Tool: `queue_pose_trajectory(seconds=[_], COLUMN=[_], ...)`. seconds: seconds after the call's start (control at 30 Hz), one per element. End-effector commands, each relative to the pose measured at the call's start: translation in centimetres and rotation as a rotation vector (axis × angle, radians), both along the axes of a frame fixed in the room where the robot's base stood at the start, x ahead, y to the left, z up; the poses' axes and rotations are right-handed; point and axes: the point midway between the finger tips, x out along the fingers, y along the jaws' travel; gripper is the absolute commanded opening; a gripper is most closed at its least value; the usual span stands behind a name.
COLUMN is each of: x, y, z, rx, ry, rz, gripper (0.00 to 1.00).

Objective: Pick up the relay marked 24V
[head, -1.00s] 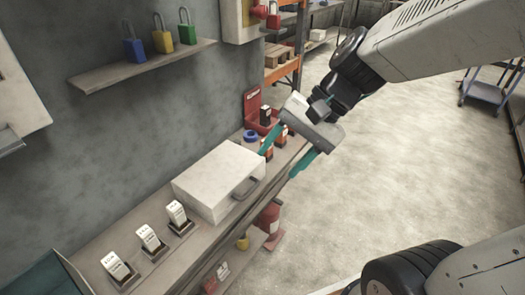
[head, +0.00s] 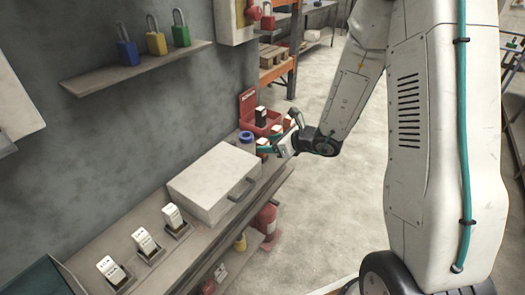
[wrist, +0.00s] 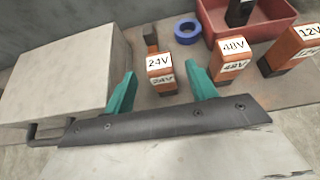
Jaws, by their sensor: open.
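The relay marked 24V (wrist: 160,68) stands on the bench in the wrist view. It is orange and dark with white labels. My gripper (wrist: 160,73) is open, with one teal finger to the left of this relay and one to the right. A gap shows on each side and the fingers are not closed on it. In the head view my gripper (head: 270,149) is low over the bench beside the white case, and partly covers the relays there. Relays marked 48V (wrist: 234,60) and 12V (wrist: 292,48) stand to the right of the 24V one.
A white case (wrist: 60,65) with a dark handle lies close to the left. A blue ring (wrist: 186,30) and a red open box (wrist: 275,22) holding a black item are behind. Several white devices (head: 144,243) stand farther along the bench. Padlocks (head: 156,43) stand on the shelf.

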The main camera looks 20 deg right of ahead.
Motion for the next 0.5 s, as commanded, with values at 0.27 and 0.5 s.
queue_pose_trajectory(seconds=[0.27,0.5], x=[2.4,4.1], y=[1.7,2.9], z=[-1.4,-2.5], rx=[-0.001,-0.002], ry=[-0.001,-0.001], rz=[0.004,0.004], gripper=[0.56,0.56])
